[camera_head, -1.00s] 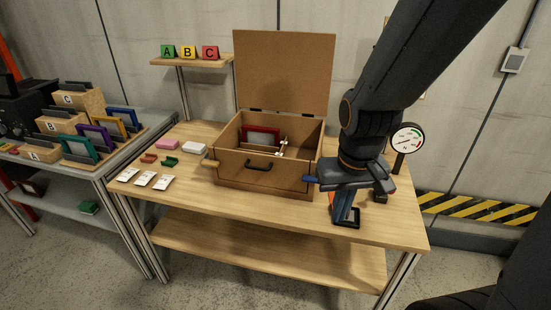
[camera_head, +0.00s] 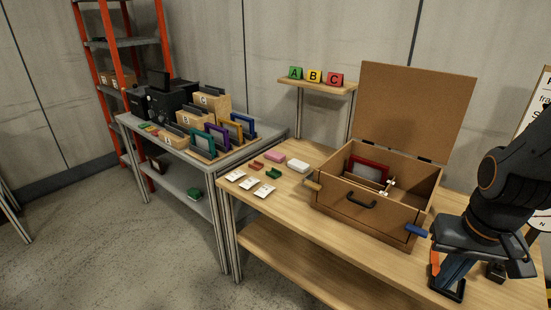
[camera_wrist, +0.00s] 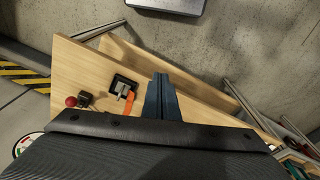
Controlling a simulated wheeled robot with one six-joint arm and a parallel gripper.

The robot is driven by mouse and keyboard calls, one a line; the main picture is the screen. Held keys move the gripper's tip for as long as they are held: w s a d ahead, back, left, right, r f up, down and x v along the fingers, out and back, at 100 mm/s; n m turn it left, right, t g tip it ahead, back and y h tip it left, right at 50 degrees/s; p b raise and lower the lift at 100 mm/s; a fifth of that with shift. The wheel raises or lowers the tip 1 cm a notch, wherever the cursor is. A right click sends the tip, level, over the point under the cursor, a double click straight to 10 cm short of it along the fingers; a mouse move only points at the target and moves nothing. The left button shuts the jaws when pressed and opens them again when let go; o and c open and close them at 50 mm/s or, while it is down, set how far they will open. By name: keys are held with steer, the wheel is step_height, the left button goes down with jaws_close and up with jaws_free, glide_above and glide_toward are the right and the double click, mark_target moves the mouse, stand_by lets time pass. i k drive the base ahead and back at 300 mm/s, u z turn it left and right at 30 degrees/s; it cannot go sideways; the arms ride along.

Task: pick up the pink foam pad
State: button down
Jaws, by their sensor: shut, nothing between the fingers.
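The pink foam pad (camera_head: 275,157) lies flat on the wooden table, left of the open wooden case (camera_head: 352,214) and beside a white pad (camera_head: 298,166). My gripper (camera_head: 449,285) is at the right end of the table, right of the case and far from the pink pad. Its shut, empty fingers also show in the wrist view (camera_wrist: 160,84), over the table by a black and orange item (camera_wrist: 124,92). The pink pad is not seen in the wrist view.
The case's lid (camera_head: 413,112) stands upright behind it. Red and green small blocks (camera_head: 273,173) and white cards (camera_head: 248,183) lie near the pink pad. A shelf with A, B, C signs (camera_head: 315,76) rises behind. A second table (camera_head: 211,158) holding framed panels stands left.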

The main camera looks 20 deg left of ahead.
mark_target(277, 157)
steer(key=u, duration=2.05)
steer(key=i, duration=2.35)
steer(key=z, duration=2.8)
steer(key=i, duration=0.5)
steer(key=z, duration=0.05)
